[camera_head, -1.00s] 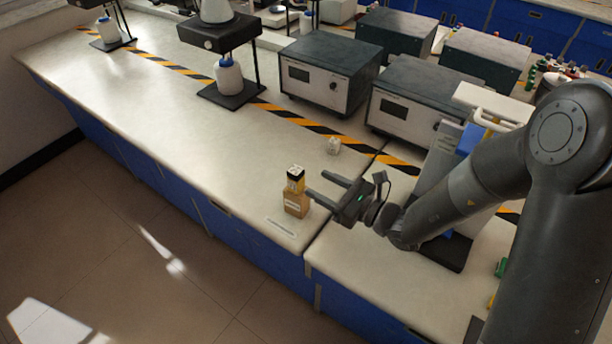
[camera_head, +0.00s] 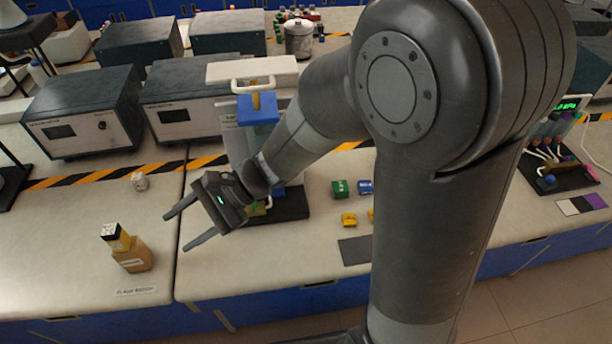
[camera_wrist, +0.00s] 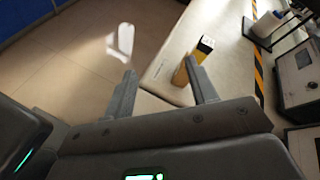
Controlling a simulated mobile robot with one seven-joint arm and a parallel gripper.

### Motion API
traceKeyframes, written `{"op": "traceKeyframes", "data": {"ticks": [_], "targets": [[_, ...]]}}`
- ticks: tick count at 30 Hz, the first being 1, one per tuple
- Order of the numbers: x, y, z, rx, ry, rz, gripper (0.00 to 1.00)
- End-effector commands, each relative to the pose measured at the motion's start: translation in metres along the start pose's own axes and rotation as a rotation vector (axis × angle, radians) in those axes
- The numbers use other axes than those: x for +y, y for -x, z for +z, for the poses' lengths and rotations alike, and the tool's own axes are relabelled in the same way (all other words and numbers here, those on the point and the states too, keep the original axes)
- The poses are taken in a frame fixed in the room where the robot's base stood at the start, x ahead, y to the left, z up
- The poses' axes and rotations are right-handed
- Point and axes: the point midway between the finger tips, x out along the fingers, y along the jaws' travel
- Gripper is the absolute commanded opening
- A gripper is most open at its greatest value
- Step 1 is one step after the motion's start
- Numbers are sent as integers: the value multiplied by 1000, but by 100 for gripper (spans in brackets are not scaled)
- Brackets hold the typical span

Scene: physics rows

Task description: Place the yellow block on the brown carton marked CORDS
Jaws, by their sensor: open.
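The brown carton (camera_head: 133,259) stands near the front edge of the left bench section; the print on its label is too small to read. A yellow block (camera_head: 117,238) with a dark face and a pale patterned top rests on the carton. In the wrist view the yellow block (camera_wrist: 205,46) shows on the carton (camera_wrist: 182,75), beyond the right finger. My gripper (camera_head: 177,230) is open and empty, to the right of the carton and apart from it. The join between carton and block is clear of my fingers.
Another yellow block (camera_head: 348,219), a green block (camera_head: 340,188) and a blue block (camera_head: 365,187) lie on the right bench section, near a grey mat (camera_head: 355,251). A small white item (camera_head: 140,181) lies behind the carton. Grey instruments (camera_head: 85,110) line the back.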

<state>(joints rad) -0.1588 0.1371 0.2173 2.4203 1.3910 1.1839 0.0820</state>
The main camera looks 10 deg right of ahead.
Motion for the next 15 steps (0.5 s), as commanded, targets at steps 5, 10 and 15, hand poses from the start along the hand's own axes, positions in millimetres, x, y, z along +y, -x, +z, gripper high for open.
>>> {"op": "traceKeyframes", "data": {"ticks": [5, 10, 15], "targets": [[26, 50, 10, 198, 240, 153, 52], [50, 103, 12, 411, 443, 303, 52], [72, 163, 16, 646, 619, 456, 52]]}}
